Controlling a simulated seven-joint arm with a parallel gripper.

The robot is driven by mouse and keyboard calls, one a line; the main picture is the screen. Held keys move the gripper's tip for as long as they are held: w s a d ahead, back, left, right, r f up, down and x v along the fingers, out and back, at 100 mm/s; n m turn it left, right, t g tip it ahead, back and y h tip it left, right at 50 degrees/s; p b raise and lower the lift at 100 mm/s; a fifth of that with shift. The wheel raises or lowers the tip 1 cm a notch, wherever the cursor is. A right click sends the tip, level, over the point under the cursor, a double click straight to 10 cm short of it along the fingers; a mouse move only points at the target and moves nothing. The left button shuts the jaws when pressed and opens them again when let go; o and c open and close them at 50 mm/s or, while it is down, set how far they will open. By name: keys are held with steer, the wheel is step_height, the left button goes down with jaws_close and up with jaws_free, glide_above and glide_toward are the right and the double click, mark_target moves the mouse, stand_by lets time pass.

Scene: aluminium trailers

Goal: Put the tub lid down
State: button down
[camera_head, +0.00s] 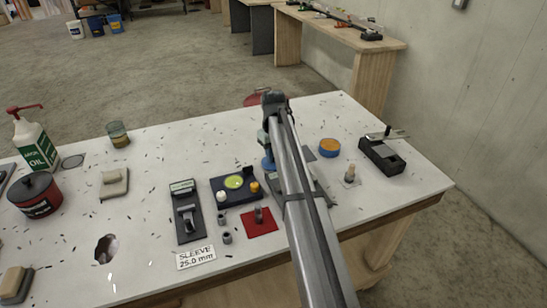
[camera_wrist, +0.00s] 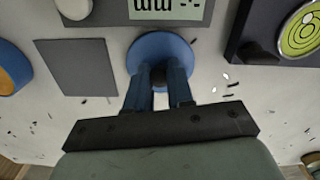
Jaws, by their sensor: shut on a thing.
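The blue round tub lid (camera_wrist: 160,50) is in front of my gripper (camera_wrist: 158,78) in the wrist view. My two blue fingers are shut on the dark knob at its middle. In the head view part of the lid (camera_head: 268,164) shows left of my arm, low over the bench; the arm hides the rest. I cannot tell whether the lid touches the bench. The open blue tub (camera_head: 329,148) with orange contents stands to the right of my arm. Its edge also shows at the left of the wrist view (camera_wrist: 10,66).
A flat grey square (camera_wrist: 76,67) lies beside the lid on the bench (camera_wrist: 110,30). A dark tray with a green bullseye level (camera_head: 234,182) is left of my arm. A black device (camera_head: 382,156) stands right of the tub. The bench's back left is fairly clear.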

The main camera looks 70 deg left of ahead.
steer(key=shift+f, duration=0.55)
steer(key=shift+f, duration=0.15)
steer(key=c, duration=1)
jaws_free()
step_height(320, 180, up, 11)
steer(key=shift+o, duration=0.6)
steer(key=shift+r, duration=0.7)
